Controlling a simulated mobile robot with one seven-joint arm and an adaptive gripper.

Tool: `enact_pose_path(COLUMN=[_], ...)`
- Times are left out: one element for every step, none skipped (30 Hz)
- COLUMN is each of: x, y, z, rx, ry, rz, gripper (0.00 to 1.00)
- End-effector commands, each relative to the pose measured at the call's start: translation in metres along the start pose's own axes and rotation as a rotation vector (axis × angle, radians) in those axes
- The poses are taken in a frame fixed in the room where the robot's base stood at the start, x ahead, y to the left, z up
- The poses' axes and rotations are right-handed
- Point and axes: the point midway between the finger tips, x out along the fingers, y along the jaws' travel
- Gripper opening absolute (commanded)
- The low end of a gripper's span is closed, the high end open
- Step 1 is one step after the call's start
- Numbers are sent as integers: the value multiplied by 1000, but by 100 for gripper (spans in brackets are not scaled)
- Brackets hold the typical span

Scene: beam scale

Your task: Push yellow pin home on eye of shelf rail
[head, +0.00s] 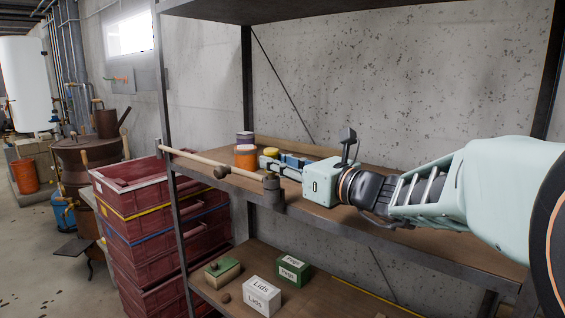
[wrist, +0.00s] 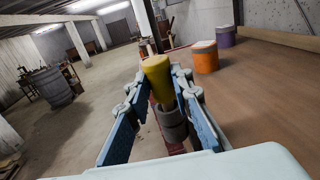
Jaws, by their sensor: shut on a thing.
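The yellow pin (wrist: 157,78) is between my gripper's fingertips (wrist: 159,86) in the wrist view, gripped with its rounded yellow head up. In the head view its yellow top (head: 271,152) shows at the end of my gripper (head: 284,160), above the shelf board. A dark grey, ring-like cylinder (wrist: 173,122) shows between the fingers, below the pin in the picture. In the head view a dark cylinder (head: 274,190) stands at the shelf's front rail (head: 310,217). The pin's lower end is hidden, so I cannot tell whether it is in an eye.
A wooden beam (head: 208,163) with a dark knob lies along the shelf's front edge. An orange tub (head: 246,160) and a purple tub (head: 245,138) stand behind. Red crates (head: 150,225) are stacked at left. Boxes (head: 262,295) sit on the lower shelf. The shelf's right part is clear.

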Motion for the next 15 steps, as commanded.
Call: enact_pose_path(x=[0, 0, 0, 0, 0, 0, 0, 0, 0, 0, 0, 0, 0, 0, 0], y=[0, 0, 0, 0, 0, 0, 0, 0, 0, 0, 0, 0, 0, 0, 0], z=[-3, -4, -5, -6, -7, -8, -9, -10, -11, -12, -13, -14, -15, -15, -15], rx=[0, 0, 0, 0, 0, 0, 0, 0, 0, 0, 0, 0, 0, 0, 0], ry=[0, 0, 0, 0, 0, 0, 0, 0, 0, 0, 0, 0, 0, 0, 0], rz=[0, 0, 0, 0, 0, 0, 0, 0, 0, 0, 0, 0, 0, 0, 0], gripper=[0, 0, 0, 0, 0, 0, 0, 0, 0, 0, 0, 0, 0, 0, 0])
